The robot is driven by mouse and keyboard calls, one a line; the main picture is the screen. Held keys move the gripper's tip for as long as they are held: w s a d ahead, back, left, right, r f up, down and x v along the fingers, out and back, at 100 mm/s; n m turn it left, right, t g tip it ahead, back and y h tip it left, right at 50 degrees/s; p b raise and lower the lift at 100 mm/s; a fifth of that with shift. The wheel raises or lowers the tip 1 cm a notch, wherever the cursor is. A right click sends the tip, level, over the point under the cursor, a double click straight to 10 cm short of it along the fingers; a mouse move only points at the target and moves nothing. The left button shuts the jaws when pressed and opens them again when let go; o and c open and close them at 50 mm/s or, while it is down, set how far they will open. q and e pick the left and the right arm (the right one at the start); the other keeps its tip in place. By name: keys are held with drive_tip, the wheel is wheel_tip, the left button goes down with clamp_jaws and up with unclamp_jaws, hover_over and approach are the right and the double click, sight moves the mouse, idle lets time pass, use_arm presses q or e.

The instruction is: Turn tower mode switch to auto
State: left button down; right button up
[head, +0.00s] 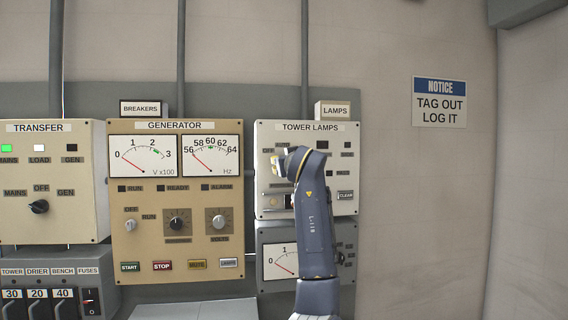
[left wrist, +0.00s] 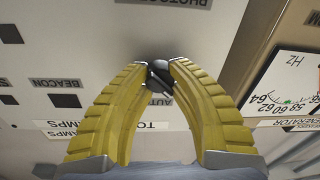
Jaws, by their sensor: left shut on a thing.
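The cream tower lamps panel (head: 338,206) is on the wall right of the generator panel. My left arm reaches up in front of it, and my left gripper (head: 279,166) is at the panel's left part. In the left wrist view, the panel shows upside down. The two yellow fingers of the left gripper (left wrist: 160,84) close around a black switch knob (left wrist: 158,68), one on each side. A partly covered label reading AUT lies beside the knob. The knob's exact pointing direction is hard to tell between the fingers. In the head view my gripper hides the knob. My right gripper is not in view.
The generator panel (head: 196,255) with two meters and the transfer panel (head: 70,220) stand to the left. A grey panel with a meter (head: 281,262) is below, partly behind my arm. A notice sign (head: 439,102) hangs on the right wall, where there is free room.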

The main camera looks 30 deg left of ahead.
use_arm(q)
drive_tip(key=m, duration=0.5)
drive_tip(key=shift+f, duration=0.15)
drive_tip(key=shift+m+t, duration=0.3)
drive_tip(key=shift+m, duration=2.1)
drive_tip(key=shift+w+f, duration=0.1)
drive_tip(key=c, duration=1)
unclamp_jaws()
drive_tip(key=shift+c, duration=0.2)
drive_tip(key=v, duration=1.2)
